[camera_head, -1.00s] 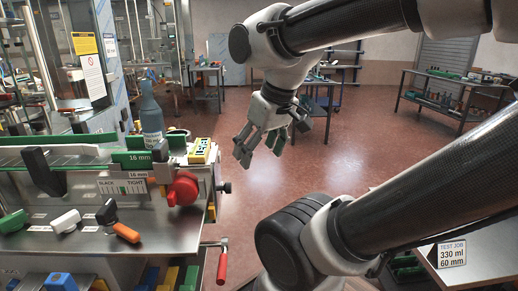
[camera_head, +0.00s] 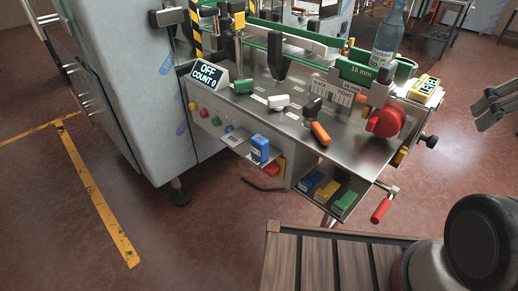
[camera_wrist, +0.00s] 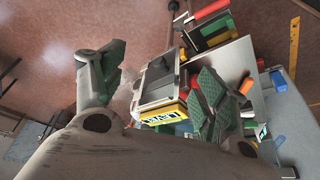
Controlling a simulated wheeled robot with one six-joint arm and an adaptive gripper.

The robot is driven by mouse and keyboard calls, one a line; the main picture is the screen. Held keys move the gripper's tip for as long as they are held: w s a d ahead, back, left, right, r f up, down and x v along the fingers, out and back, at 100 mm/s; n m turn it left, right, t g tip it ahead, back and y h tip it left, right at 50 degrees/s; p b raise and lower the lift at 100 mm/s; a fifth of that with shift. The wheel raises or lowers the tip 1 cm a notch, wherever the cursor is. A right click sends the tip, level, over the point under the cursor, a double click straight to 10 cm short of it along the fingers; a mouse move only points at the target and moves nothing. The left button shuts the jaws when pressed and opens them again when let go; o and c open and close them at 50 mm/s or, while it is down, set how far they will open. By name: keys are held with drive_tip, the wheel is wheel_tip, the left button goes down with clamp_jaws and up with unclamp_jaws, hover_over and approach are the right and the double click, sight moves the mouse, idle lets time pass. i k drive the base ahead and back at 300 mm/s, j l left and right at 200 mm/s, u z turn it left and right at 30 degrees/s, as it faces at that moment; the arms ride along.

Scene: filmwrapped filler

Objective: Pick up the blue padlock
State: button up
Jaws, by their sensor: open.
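A blue block-like thing with a pale label (camera_head: 260,148), which looks like the blue padlock, is at the front panel of the machine in the head view, beside a red and yellow switch (camera_head: 275,168). Its shackle cannot be made out. My gripper (camera_head: 497,107) shows at the right edge of the head view, far to the right of the blue thing and apart from it. In the wrist view my gripper (camera_wrist: 155,88) is open, its fingers spread wide. A yellow level (camera_wrist: 163,113) shows beyond the gap, and nothing is clearly held.
The steel machine table (camera_head: 345,145) carries a red knob (camera_head: 386,121), an orange handle (camera_head: 320,133) and a glass bottle (camera_head: 388,38). An open tray (camera_head: 352,206) below holds blue, yellow and green blocks. A wooden slatted top (camera_head: 318,262) is in front. Floor at left is clear.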

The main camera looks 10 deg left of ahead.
sight(260, 145)
drive_tip(key=j+z, duration=0.1)
drive_tip(key=z, duration=0.3)
drive_tip(key=j+z, duration=0.1)
drive_tip(key=z, duration=0.3)
drive_tip(key=k+z, duration=0.1)
drive_tip(key=z, duration=0.3)
drive_tip(key=j+z, duration=0.1)
drive_tip(key=z, duration=1.2)
drive_tip(key=i+z, duration=0.1)
drive_tip(key=z, duration=1.25)
drive_tip(key=i+j+z, duration=0.1)
drive_tip(key=z, duration=0.8)
drive_tip(key=k+l, duration=0.1)
drive_tip(key=l, duration=0.2)
drive_tip(key=k+l+u, duration=0.1)
drive_tip(key=l+u, duration=0.2)
drive_tip(key=u, duration=0.2)
drive_tip(key=k+l+u, duration=0.15)
drive_tip(key=u, duration=0.3)
drive_tip(key=l+u, duration=0.1)
drive_tip(key=u, duration=4)
